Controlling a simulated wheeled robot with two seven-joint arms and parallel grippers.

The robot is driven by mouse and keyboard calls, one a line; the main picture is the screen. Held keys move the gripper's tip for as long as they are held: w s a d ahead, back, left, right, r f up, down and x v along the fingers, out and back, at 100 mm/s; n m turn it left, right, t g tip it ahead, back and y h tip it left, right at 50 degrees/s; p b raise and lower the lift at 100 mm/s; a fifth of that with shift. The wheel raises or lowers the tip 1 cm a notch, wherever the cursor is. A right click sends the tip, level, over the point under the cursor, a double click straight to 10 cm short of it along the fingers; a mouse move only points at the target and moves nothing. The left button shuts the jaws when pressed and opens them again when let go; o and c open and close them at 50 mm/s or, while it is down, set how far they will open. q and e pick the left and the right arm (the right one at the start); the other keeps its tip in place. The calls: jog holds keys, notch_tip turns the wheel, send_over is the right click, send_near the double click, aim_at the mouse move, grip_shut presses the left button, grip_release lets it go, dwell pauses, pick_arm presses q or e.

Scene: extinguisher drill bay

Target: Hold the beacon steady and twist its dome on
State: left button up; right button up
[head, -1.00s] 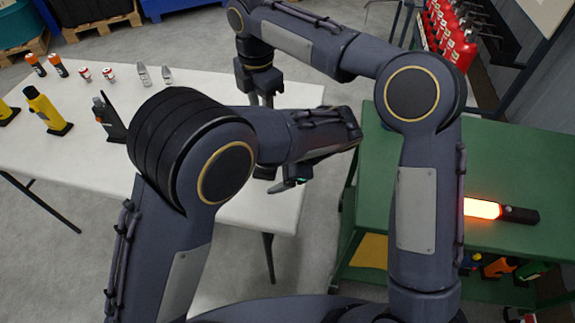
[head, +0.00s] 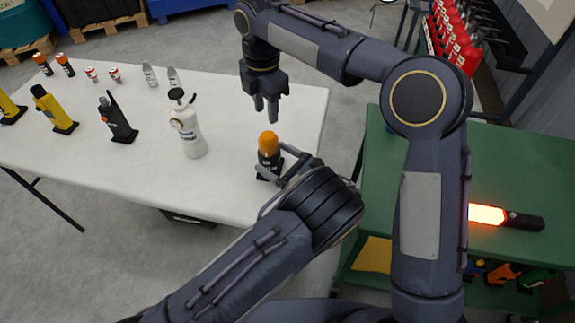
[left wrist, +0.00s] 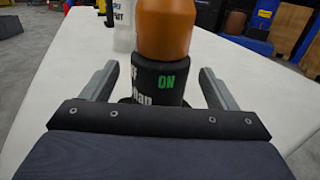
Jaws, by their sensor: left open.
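The beacon has an orange dome (head: 268,141) on top of a black base (head: 269,162), upright near the right side of the white table. In the left wrist view the dome (left wrist: 165,28) sits on the base (left wrist: 160,85), which has a green "ON" and part of white lettering. My left gripper (head: 276,162) is low at the beacon, with a finger on each side of the base. In the left wrist view the open fingers (left wrist: 158,88) show gaps to the base. My right gripper (head: 265,108) points down above and behind the dome, empty; its finger gap is unclear.
A white bottle (head: 188,128) stands left of the beacon. A green bench (head: 515,165) at right bears a glowing light stick (head: 487,214).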

pick_arm(q)
jog(key=shift+x, duration=1.5)
jog(key=shift+c, duration=0.3)
